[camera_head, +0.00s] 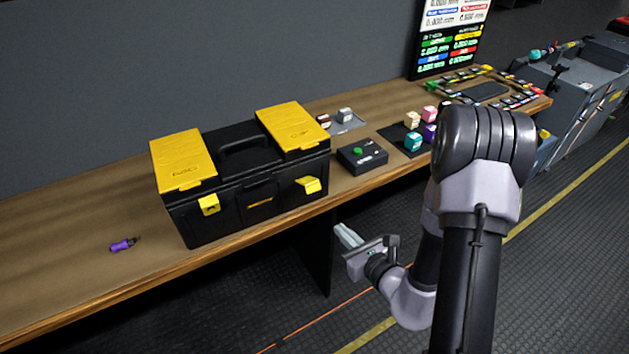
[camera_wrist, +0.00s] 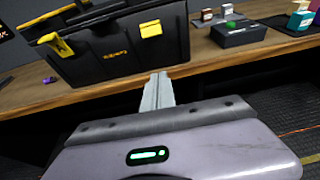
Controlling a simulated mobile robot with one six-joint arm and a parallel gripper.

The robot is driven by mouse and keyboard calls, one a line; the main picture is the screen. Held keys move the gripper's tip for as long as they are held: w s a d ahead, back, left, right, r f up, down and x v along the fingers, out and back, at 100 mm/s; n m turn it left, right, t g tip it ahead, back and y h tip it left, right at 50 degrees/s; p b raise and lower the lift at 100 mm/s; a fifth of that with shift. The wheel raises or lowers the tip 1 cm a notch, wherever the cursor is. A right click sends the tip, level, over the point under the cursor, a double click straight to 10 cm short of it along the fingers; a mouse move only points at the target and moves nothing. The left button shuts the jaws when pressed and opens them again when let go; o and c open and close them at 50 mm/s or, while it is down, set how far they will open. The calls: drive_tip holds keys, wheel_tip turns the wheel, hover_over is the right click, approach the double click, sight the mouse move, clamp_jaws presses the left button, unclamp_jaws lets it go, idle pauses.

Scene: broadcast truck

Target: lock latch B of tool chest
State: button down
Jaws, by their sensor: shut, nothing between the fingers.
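The black tool chest (camera_head: 235,165) with yellow lid panels stands on the wooden bench with its lid down. Its front has a left yellow latch (camera_head: 209,205) and a right yellow latch (camera_head: 309,186). The wrist view also shows the left latch (camera_wrist: 58,44) and the right latch (camera_wrist: 151,28). In the head view the right latch looks tilted outward; I cannot tell for sure how either is set, and no letter B is readable. My gripper (camera_head: 345,234) is shut and empty, in front of the bench, below and right of the right latch, apart from the chest.
A purple screwdriver (camera_head: 124,244) lies left of the chest. A black box with a green button (camera_head: 362,156) and colored cubes (camera_head: 413,140) stand to the right. The bench's front edge (camera_head: 125,292) runs between my gripper and the chest. The floor before it is clear.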

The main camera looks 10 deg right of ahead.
sight(308, 184)
drive_tip(key=w+a+b, duration=0.3)
drive_tip(key=w+b, duration=0.2)
drive_tip(key=w, duration=0.5)
drive_tip(key=shift+w+a+r, duration=0.2)
drive_tip(key=shift+w+r, duration=0.15)
drive_tip(key=shift+r, duration=0.1)
